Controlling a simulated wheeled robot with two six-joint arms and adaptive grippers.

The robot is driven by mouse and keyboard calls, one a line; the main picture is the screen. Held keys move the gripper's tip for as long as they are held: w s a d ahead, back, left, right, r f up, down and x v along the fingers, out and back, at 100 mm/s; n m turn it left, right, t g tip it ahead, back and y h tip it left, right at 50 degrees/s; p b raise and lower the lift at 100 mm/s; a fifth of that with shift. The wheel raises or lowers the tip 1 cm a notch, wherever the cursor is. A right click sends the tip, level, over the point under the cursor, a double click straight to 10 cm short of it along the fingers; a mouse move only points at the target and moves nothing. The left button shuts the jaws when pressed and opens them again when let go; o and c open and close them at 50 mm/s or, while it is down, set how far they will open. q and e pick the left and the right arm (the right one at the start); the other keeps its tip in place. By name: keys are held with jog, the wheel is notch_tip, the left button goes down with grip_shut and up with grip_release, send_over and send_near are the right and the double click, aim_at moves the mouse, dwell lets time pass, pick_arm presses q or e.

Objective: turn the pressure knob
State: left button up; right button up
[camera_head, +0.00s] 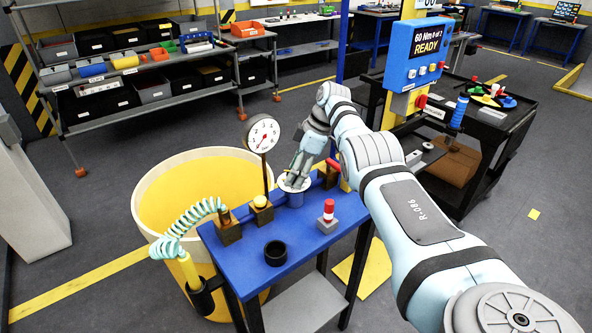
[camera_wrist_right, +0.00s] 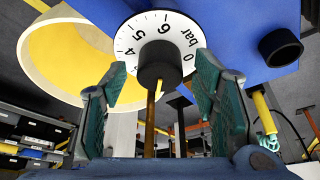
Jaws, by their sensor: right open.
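The pressure knob is a black round knob (camera_wrist_right: 158,62) on a white dial marked with numbers and "bar" in the right wrist view. In the head view the white dial (camera_head: 296,184) sits on the blue bench, and my gripper partly covers it. My right gripper (camera_head: 298,172) is over the dial, pointing down. In the right wrist view its two green-padded fingers (camera_wrist_right: 162,80) are spread apart, one on either side of the knob, with gaps visible. I cannot tell how far the fingertips are from the dial. My left gripper is not in view.
A pressure gauge (camera_head: 262,135) stands on a post beside the dial. The blue bench (camera_head: 245,260) also bears a black ring (camera_head: 275,253), a red-topped part (camera_head: 328,212) and a coiled hose (camera_head: 188,222). A yellow-lined bin (camera_head: 160,195) is at left, a tool cart (camera_head: 490,125) at right.

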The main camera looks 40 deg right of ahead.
jog(key=v, duration=0.7)
jog(key=shift+r, duration=0.25)
jog(key=shift+s+d+f, duration=0.1)
jog(key=shift+d, duration=0.05)
